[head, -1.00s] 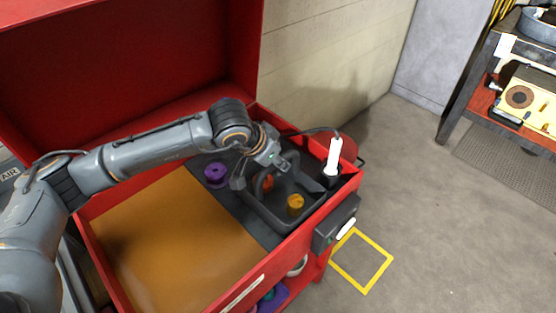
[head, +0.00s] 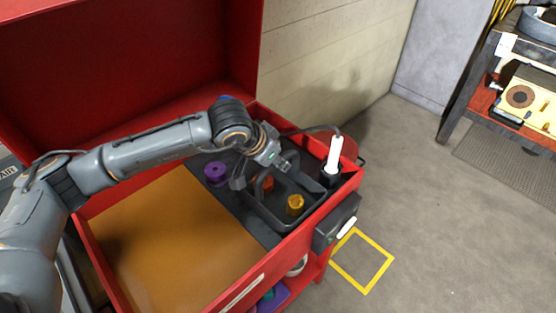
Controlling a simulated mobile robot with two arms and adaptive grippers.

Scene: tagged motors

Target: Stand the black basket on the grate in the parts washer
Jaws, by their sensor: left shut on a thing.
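The black basket (head: 271,221) is inside the red parts washer, at the right end over the dark grate (head: 234,207). It looks upright, with an orange part (head: 267,184) and a yellow part (head: 295,204) in it. I cannot tell whether its bottom rests on the grate or is slightly above it. My left gripper (head: 262,167) is at the basket's far left side, shut on the basket, seemingly at its handle. The fingertips are partly hidden. My right gripper is not in view.
The red parts washer (head: 103,269) has its lid up behind. Brown fluid (head: 175,240) lies left of the grate. A purple part (head: 215,173) sits outside the basket. A white bottle-like nozzle (head: 334,155) stands at the right corner. A cluttered bench (head: 487,75) is at right.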

